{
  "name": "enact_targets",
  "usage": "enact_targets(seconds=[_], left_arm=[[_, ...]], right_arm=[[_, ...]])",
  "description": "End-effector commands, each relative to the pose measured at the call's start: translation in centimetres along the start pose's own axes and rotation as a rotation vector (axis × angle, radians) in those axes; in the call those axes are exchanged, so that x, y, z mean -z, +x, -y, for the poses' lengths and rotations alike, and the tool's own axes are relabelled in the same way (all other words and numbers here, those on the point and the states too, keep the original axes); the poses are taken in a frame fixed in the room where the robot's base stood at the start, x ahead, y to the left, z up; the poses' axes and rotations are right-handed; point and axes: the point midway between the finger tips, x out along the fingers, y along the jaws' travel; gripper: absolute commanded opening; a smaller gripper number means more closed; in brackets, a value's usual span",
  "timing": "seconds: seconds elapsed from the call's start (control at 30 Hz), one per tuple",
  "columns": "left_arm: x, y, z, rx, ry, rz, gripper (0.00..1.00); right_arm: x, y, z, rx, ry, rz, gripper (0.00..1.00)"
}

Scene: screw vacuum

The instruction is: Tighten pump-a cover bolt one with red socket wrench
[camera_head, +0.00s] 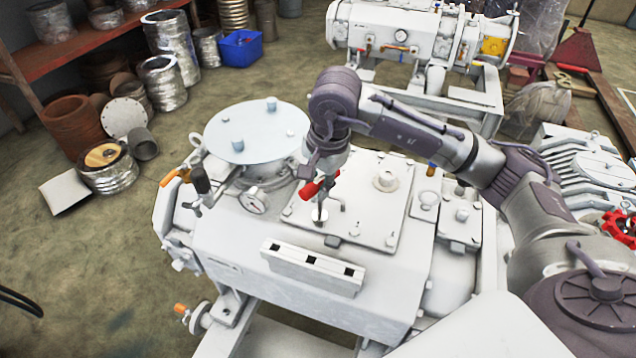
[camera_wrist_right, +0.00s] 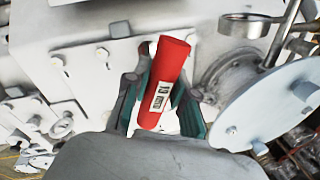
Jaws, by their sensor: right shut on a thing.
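The red socket wrench (camera_head: 316,187) is gripped in my right gripper (camera_head: 326,178) above the pump's flat square cover plate (camera_head: 363,210). In the right wrist view its red handle (camera_wrist_right: 167,75), with a white size label, stands between the two fingers (camera_wrist_right: 158,105). Its lower end is close over the plate's front left part; I cannot tell whether it touches a bolt. Cover bolts, such as one (camera_head: 391,240) at the front right corner, sit along the plate edge. The white pump (camera_head: 230,255) fills the middle. My left gripper is not in view.
A round flanged lid (camera_head: 258,130) and a gauge (camera_head: 254,201) stand left of the plate. A white block with square holes (camera_head: 312,268) is in front. A second pump (camera_head: 395,35) stands behind, and a red shelf (camera_head: 95,35) with metal parts is at the left.

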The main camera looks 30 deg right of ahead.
Motion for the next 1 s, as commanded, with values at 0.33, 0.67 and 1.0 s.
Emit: enact_targets(seconds=[0.33, 0.67, 1.0], left_arm=[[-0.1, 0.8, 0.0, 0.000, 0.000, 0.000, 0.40], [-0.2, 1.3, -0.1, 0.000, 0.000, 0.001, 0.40], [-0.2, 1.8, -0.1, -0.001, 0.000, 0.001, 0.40]], right_arm=[[0.0, 0.7, -0.1, 0.001, 0.000, 0.000, 0.00], [0.0, 1.2, -0.2, 0.001, 0.000, 0.000, 0.00], [0.0, 1.4, -0.1, 0.002, 0.100, -0.017, 0.00]])
